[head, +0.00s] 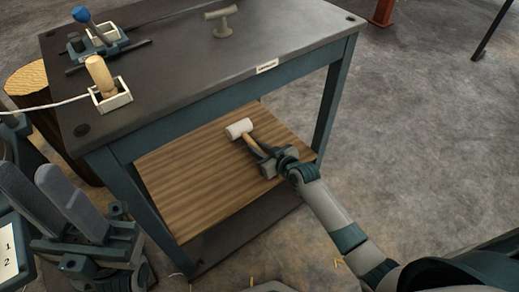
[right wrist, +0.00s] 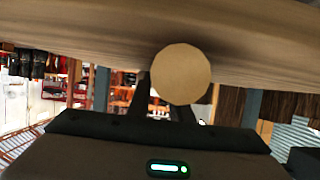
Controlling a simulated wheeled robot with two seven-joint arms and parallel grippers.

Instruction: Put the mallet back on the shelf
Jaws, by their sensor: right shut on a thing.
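The mallet (head: 239,128) has a pale head and a light wooden handle. It is at the wooden shelf (head: 190,190) below the table top, towards its right back part. My right gripper (head: 262,154) is shut on the mallet's handle, low over the shelf. I cannot tell whether the mallet touches the board. In the right wrist view the round end of the handle (right wrist: 180,73) sits between my dark fingers, and a broad wooden surface (right wrist: 80,32) runs across the top.
A teal leg (head: 332,105) stands just right of my gripper.

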